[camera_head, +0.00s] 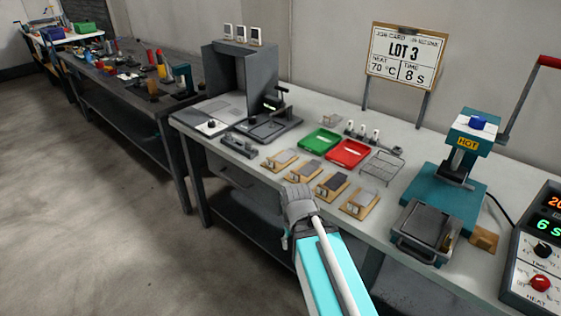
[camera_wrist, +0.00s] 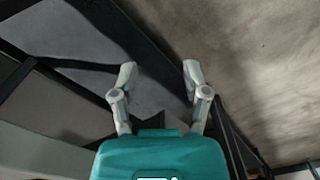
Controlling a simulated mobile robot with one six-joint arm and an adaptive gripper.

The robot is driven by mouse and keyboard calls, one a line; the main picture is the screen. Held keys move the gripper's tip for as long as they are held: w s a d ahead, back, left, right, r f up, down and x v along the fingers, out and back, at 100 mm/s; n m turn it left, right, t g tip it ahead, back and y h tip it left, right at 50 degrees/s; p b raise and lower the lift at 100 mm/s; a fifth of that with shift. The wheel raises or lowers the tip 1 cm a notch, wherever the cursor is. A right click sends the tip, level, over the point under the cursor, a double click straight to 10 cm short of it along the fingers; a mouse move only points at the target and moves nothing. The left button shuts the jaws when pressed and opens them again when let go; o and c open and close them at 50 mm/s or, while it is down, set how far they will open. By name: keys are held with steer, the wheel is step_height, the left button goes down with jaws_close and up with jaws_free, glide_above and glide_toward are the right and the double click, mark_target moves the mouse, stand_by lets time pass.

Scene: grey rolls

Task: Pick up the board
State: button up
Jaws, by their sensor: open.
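Several small wooden boards lie in a row along the front of the workbench, each carrying a grey piece: the first board (camera_head: 272,165), a second (camera_head: 297,175), a third (camera_head: 325,190) and the rightmost (camera_head: 355,210). Which of them is the task's board I cannot tell. My gripper is open and empty in the wrist view (camera_wrist: 160,75), its two fingers spread over the floor and dark bench frame. No board shows in the wrist view. In the head view my arm's wrist end is in front of the bench edge, close to the boards; the fingers are hidden there.
Behind the boards are a green tray (camera_head: 320,142), a red tray (camera_head: 348,154) and a wire rack (camera_head: 382,167). A teal press (camera_head: 446,200) stands right, a grey booth (camera_head: 240,75) left. A LOT 3 sign (camera_head: 406,58) stands behind. Floor at left is clear.

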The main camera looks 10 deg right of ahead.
steer(key=w+a+r+n+p, duration=0.1)
steer(key=w+a+r+p, duration=0.1)
steer(key=w+r+p, duration=0.4)
step_height(320, 180, up, 18)
steer(key=n+p, duration=0.6)
steer(key=p, duration=1.2)
glide_above(271, 159)
steer(key=shift+w+a, duration=0.1)
steer(key=shift+w, duration=0.1)
step_height(271, 159, down, 8)
steer(key=b, duration=0.8)
steer(key=shift+f, duration=0.25)
steer(key=shift+b, duration=0.3)
steer(key=shift+f+b, duration=2.55)
steer(key=shift+f, duration=0.05)
jaws_close()
